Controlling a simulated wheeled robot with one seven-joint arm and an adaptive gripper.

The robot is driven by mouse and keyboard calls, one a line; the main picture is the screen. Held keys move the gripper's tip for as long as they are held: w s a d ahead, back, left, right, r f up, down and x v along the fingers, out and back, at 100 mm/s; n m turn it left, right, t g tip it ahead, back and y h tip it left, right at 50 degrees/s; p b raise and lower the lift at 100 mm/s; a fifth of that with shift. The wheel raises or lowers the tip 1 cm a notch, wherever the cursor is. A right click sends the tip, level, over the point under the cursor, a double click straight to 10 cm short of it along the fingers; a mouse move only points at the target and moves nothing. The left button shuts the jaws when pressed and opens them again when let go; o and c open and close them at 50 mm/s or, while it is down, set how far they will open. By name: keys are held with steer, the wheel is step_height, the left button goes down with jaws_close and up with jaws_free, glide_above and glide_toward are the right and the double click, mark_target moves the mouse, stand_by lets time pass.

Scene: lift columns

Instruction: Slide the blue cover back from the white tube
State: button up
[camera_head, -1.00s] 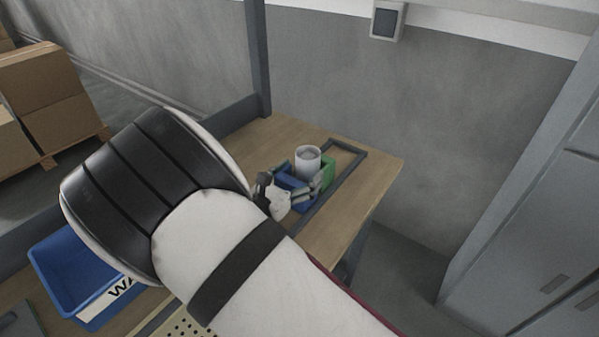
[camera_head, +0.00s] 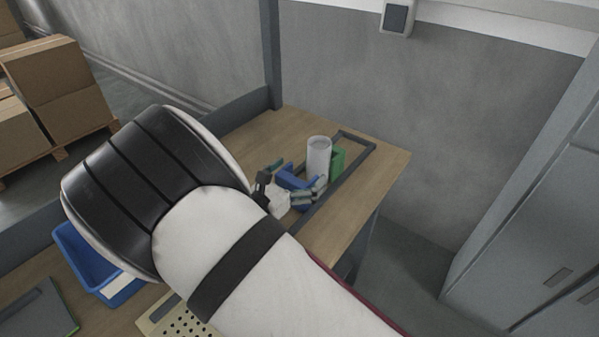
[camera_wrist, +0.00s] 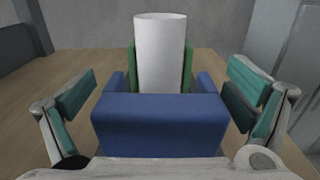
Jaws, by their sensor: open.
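The white tube (camera_head: 318,162) stands upright on the wooden table, in front of a green holder part (camera_head: 337,161). The wrist view shows the tube (camera_wrist: 160,55) with the green part (camera_wrist: 188,68) behind and beside it. The blue cover (camera_wrist: 160,122) is on the near side of the tube, its two side arms pointing towards it; the tube's base is hidden behind it. The head view also shows the cover (camera_head: 292,180). My gripper (camera_wrist: 162,98) is open, with one green-padded finger on each side of the cover and small gaps visible between.
A dark rectangular frame (camera_head: 357,167) lies on the table around the holder. A blue bin (camera_head: 90,262) and a perforated beige part (camera_head: 180,318) are nearer, lower left. A grey post (camera_head: 272,55) rises at the table's back edge; grey cabinets (camera_head: 540,220) stand right.

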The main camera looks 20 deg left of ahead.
steer(key=v, duration=1.2)
